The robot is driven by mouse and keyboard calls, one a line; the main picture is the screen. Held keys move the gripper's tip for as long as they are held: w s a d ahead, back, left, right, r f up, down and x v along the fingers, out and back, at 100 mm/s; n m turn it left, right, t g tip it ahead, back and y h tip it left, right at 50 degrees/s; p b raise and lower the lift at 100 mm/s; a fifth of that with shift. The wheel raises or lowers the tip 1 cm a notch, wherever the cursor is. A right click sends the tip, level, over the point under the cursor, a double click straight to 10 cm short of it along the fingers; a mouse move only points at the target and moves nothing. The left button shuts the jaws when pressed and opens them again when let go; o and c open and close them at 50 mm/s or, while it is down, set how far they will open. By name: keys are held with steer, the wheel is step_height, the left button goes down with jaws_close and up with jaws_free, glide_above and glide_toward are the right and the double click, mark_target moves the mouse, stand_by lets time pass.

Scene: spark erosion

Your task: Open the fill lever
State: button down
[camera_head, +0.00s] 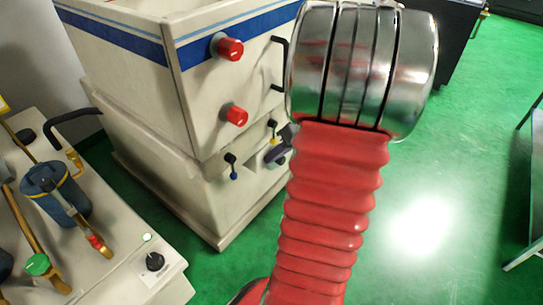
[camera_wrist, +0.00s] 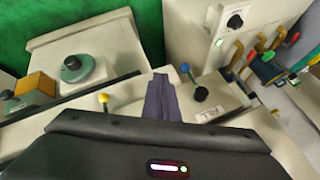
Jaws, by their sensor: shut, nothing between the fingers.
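Small levers sit on the front of the cream machine cabinet (camera_head: 215,185). One has a blue tip (camera_head: 233,176) and one a yellow tip (camera_head: 274,140) in the head view. In the wrist view a yellow-tipped lever (camera_wrist: 103,98) is left of my gripper (camera_wrist: 160,78), and a blue-tipped lever (camera_wrist: 185,69) is close to its right. A black knob (camera_wrist: 201,93) on a labelled plate is further right. My gripper is shut and empty, between the yellow and blue tips in the picture. My arm hides part of the cabinet front.
Two red knobs (camera_head: 230,49) and a black handle (camera_head: 279,62) are on the cabinet above the levers. A bench (camera_head: 110,270) with hoses, valves and a black dial (camera_head: 155,261) stands at left. Green floor (camera_head: 470,120) is open at right.

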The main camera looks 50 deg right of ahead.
mark_target(232, 168)
steer(key=w+a+f, duration=0.5)
steer(key=shift+w+a+f, duration=0.25)
steer(key=shift+w+a, duration=0.1)
steer(key=shift+w, duration=0.05)
